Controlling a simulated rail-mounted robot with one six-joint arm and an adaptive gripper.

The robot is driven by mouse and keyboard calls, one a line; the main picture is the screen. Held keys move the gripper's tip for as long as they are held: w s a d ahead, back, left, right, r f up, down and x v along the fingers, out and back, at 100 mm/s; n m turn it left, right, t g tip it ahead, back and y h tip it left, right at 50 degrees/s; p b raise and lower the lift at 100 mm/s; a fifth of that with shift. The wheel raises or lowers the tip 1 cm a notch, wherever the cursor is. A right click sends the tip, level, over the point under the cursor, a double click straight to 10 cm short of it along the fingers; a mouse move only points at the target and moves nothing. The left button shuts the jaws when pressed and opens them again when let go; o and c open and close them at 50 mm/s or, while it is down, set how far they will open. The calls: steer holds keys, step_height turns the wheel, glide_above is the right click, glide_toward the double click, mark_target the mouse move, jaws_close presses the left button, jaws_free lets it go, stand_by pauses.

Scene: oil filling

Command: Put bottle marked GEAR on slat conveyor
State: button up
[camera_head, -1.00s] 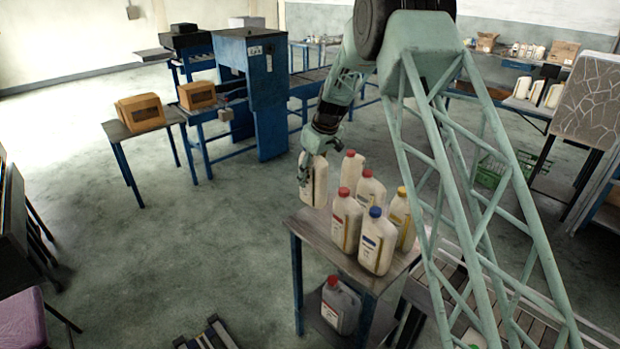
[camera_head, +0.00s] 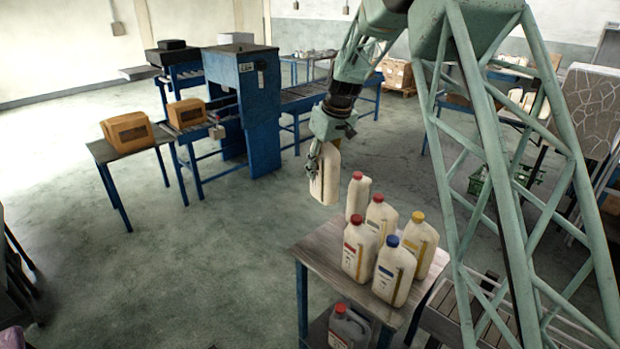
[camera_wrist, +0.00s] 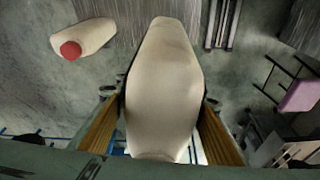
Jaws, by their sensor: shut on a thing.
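My gripper (camera_head: 322,158) is shut on a cream bottle (camera_head: 327,176), held upright in the air beyond the back left of a small table (camera_head: 320,248). In the wrist view, the held bottle (camera_wrist: 162,85) fills the middle between the two finger pads. Its cap is hidden and I cannot read any marking on it. The slat conveyor (camera_head: 478,312) is at the lower right, behind my lattice structure, and only partly visible. Bottles with red caps (camera_head: 359,248), a blue cap (camera_head: 394,271) and a yellow cap (camera_head: 423,246) stand on the table, apart from the held one.
A grey jug (camera_head: 348,328) sits on the table's lower shelf. A blue machine (camera_head: 246,100) and a side table with a brown box (camera_head: 127,132) stand at the back left. A green crate (camera_head: 481,182) is on the floor at right. Open floor lies left of the table.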

steer(key=s+d+r+m+h, duration=0.1)
steer(key=s+d+r+m, duration=0.1)
steer(key=s+d+r, duration=0.4)
steer(key=s+d+r+m, duration=0.2)
steer(key=s+d+r, duration=0.2)
steer(key=d+r, duration=0.35)
steer(key=s+d+f+m+h+b, duration=0.1)
steer(key=s+d+f+m+b, duration=0.2)
steer(key=s+d+b, duration=0.3)
steer(key=s+b, duration=0.2)
steer(key=b, duration=0.3)
steer(key=shift+d+t, duration=0.15)
steer(key=shift+t, duration=0.25)
steer(key=shift+f+b, duration=0.1)
steer(key=shift+b, duration=0.2)
steer(key=shift+s+d, duration=0.15)
